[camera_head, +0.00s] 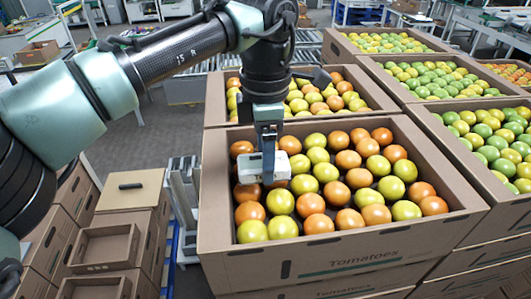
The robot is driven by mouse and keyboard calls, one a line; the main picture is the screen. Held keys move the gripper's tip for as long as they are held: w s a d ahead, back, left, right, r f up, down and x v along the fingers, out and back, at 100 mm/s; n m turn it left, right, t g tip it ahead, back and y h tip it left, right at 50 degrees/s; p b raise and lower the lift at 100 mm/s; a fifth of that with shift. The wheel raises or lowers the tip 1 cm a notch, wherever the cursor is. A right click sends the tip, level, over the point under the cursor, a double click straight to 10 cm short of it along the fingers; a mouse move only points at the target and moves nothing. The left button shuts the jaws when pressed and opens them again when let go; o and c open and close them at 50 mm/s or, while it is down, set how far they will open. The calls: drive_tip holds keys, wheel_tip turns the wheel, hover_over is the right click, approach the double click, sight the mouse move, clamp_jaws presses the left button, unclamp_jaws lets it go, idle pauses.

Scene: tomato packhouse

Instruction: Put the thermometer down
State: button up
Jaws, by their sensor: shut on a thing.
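The thermometer (254,168) is a small white box-shaped device. My gripper (267,145) is shut on it and points down. Gripper and thermometer are over the left part of the front crate (345,258), which is full of red-orange and yellow-green tomatoes (335,190). The thermometer hides a few tomatoes behind it. I cannot tell whether it touches the tomatoes or hangs just above them.
Another tomato crate (216,100) stands behind, and more crates (455,180) of green tomatoes stand to the right. Stacked brown cartons (110,245) are at the lower left, with a flat lid (130,188) on top. Grey floor shows at the left.

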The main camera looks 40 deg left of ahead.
drive_tip(key=o, duration=1.5)
wheel_tip(320, 180, up, 12)
drive_tip(key=shift+r+b, duration=0.1)
drive_tip(key=shift+b, duration=1.1)
